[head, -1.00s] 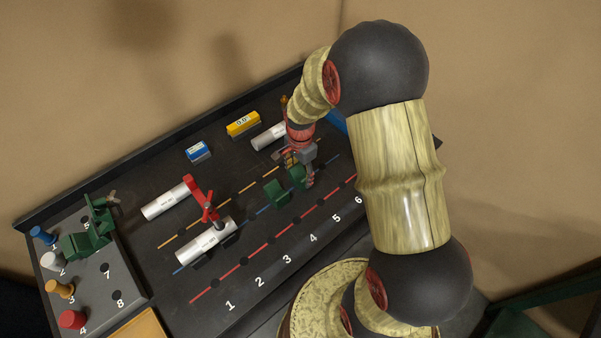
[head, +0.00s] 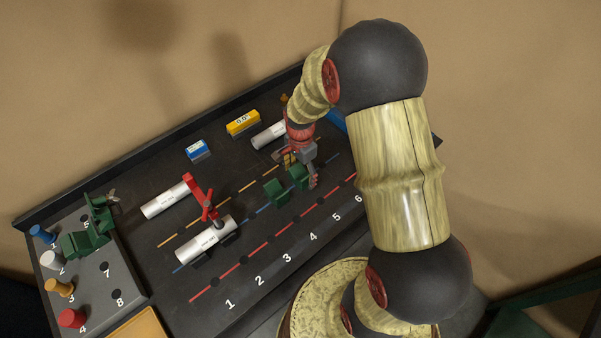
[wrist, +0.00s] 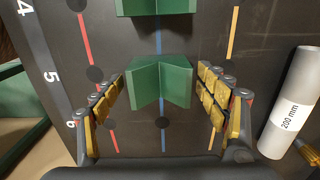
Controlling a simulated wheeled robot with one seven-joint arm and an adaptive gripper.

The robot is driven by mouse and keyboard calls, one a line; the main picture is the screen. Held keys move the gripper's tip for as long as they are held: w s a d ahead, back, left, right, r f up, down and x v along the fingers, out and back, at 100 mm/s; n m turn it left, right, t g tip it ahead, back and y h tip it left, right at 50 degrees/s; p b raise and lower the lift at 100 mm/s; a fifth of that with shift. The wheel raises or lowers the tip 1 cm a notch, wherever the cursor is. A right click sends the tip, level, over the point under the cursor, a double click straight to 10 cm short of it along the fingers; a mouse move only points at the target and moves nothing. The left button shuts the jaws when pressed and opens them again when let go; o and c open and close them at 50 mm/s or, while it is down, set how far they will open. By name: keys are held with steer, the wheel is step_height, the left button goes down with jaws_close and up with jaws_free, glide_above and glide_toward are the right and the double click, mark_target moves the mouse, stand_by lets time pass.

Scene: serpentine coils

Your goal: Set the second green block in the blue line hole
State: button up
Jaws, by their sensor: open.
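Two green V-shaped blocks stand on the blue line of the dark board. The nearer one, the second green block (wrist: 160,83), lies between the fingers of my gripper (wrist: 160,95) in the wrist view, with a gap on each side. In the head view this block (head: 298,178) is partly covered by my gripper (head: 300,168), which is open and low around it. The other green block (wrist: 156,5) is cut off at the top of the wrist view; in the head view it stands to the left (head: 276,192).
A white 200 mm cylinder (wrist: 291,105) lies right of my gripper in the wrist view. White cylinders (head: 205,240) and a red clamp-like part (head: 203,198) are at the board's left. Blue (head: 198,150) and yellow (head: 243,123) boxes stand behind. A peg tray (head: 125,275) is far left.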

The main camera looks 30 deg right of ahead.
mark_target(300, 175)
step_height(300, 175, up, 12)
stand_by(0.6)
